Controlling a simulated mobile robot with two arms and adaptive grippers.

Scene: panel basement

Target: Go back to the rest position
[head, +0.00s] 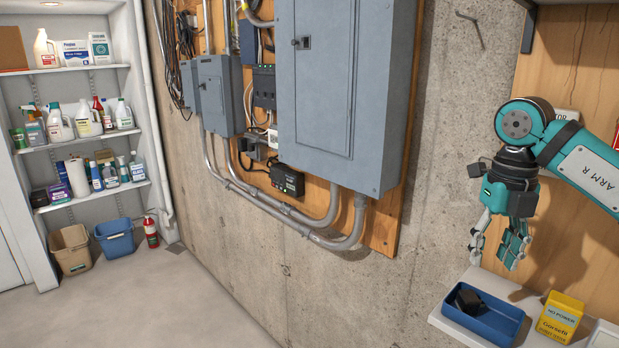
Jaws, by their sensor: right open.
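My right gripper (494,248) hangs at the right side of the head view, with its fingers pointing down. It is open, and nothing shows between the fingers. It is above a small white shelf, over the area of a blue tray (505,323), and apart from it. My right arm comes in from the right edge. My left gripper is not in the view.
The tray holds a black object (469,301). A yellow box (559,317) stands beside it. A large grey electrical panel (340,90) with conduits is on the concrete wall. Shelves of bottles (85,150) stand at the left.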

